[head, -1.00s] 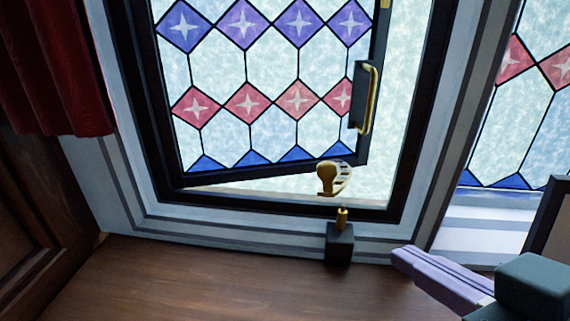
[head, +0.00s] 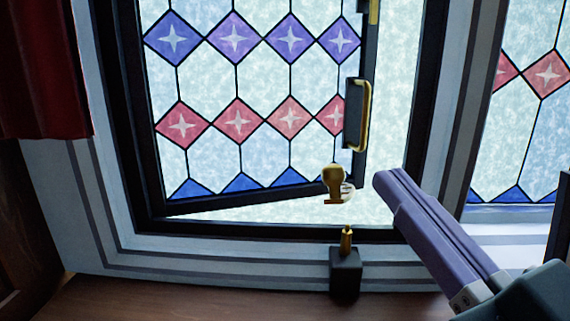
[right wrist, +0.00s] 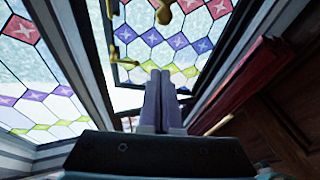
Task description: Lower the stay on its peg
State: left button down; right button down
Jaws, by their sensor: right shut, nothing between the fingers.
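The brass stay (head: 333,183) has a rounded knob end and hangs at the lower right corner of the open sash (head: 262,196). The brass peg (head: 347,240) stands upright on a black block (head: 346,272) at the sill, below the stay and apart from it. My right gripper (head: 386,180) has purple fingers, shut and empty, to the right of the stay with a small gap in the picture. In the right wrist view its shut fingers (right wrist: 161,82) point toward the window; I cannot tell which brass part there is the stay. My left gripper is not in view.
A brass handle (head: 357,115) on a dark plate sits on the sash edge above the stay. The window frame (head: 407,130) stands close behind my fingers. A red curtain (head: 42,75) hangs at the left. The wooden surface (head: 200,300) below is clear.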

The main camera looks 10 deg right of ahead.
notch_tip(320, 180, up, 4)
jog(key=p, duration=0.5)
send_over(331, 177)
jog(key=s, duration=0.1)
jog(key=shift+d+f, duration=0.1)
jog(key=shift+d, duration=0.2)
notch_tip(331, 177, down, 5)
jog(key=shift+s+d+r, duration=0.1)
jog(key=shift+s+r, duration=0.05)
